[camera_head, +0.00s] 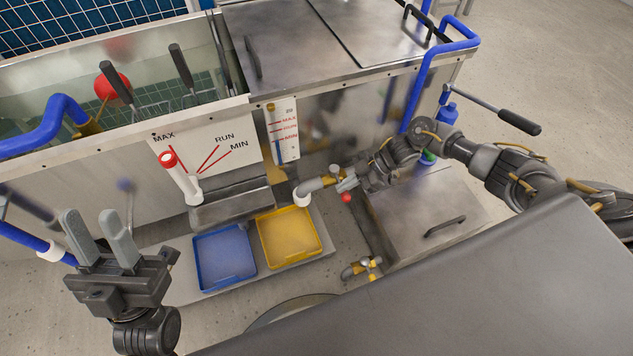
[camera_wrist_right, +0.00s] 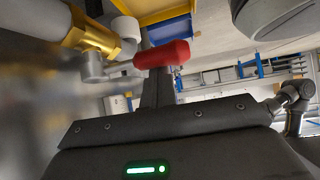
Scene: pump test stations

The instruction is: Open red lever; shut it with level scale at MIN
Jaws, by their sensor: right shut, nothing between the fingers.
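The red lever (camera_head: 347,197) sits on a brass valve (camera_head: 331,181) on the pipe low on the tank's front. In the right wrist view the red lever (camera_wrist_right: 162,54) lies across the tip of my dark finger, close to the brass valve body (camera_wrist_right: 95,35). My right gripper (camera_head: 352,183) is shut with nothing in it, right beside the lever; I cannot tell whether they touch. The level scale (camera_head: 284,128) is a white plate with red marks and a blue column whose top looks near MIN. My left gripper (camera_head: 98,237) is open and empty at lower left.
A white, red-capped handle (camera_head: 178,172) points near MAX on a MAX/RUN/MIN panel. Another valve (camera_head: 362,268) is lower down. A black-gripped bar (camera_head: 518,121) juts out above my right arm.

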